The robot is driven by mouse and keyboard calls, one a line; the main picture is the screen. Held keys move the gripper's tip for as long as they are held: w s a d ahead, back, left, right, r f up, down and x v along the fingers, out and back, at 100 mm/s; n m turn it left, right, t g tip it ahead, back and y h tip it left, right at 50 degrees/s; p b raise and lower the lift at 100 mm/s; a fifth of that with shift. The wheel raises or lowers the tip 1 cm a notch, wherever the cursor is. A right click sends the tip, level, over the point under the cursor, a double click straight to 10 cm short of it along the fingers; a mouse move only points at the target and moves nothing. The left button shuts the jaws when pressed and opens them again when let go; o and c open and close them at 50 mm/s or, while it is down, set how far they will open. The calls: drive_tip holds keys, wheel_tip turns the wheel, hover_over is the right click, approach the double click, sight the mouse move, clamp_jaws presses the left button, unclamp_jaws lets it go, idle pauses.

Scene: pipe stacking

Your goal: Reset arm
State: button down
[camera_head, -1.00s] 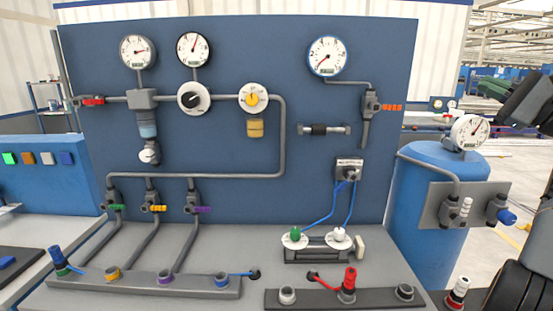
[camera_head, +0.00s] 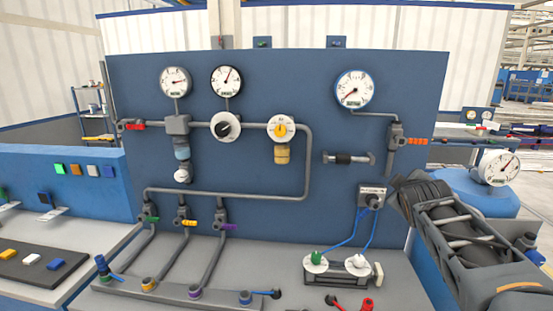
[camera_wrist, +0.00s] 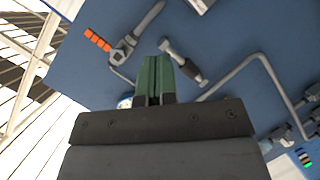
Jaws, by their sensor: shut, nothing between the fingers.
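My gripper (camera_wrist: 155,80) shows in the wrist view with its two green fingers together and nothing between them. The blue panel (camera_wrist: 100,45) lies behind it in that view, turned on its side. A short pipe piece with a dark middle (camera_wrist: 183,62) shows just right of the fingertips; I cannot tell the gap between them. In the head view my arm reaches in from the right, in front of the blue tank (camera_head: 480,190). I cannot make out the fingers there.
The upright blue panel (camera_head: 260,85) carries gauges, valves and grey pipes. A grey bench (camera_head: 265,265) in front of it holds a manifold, a two-knob unit (camera_head: 340,263) with blue hoses, and a red-capped fitting (camera_head: 367,304). A side table with coloured blocks (camera_head: 30,258) stands left.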

drive_tip(key=s+a+f+m+g+y+p, duration=0.1)
drive_tip(key=s+a+f+m+g+y, duration=0.1)
drive_tip(key=s+a+f, duration=0.5)
drive_tip(key=s+a+f+m+g+y+p, duration=0.1)
drive_tip(key=s+a+f+m+g+y, duration=0.2)
drive_tip(key=s+f, duration=0.8)
drive_tip(key=s+a+m+g, duration=0.1)
drive_tip(key=a+m+g, duration=0.1)
drive_tip(key=a+g, duration=0.2)
drive_tip(key=shift+s+a+f+g+p, duration=0.2)
drive_tip(key=shift+s+f+g+p, duration=0.05)
drive_tip(key=shift+s+g+p, duration=0.1)
drive_tip(key=shift+a, duration=0.1)
idle(0.4)
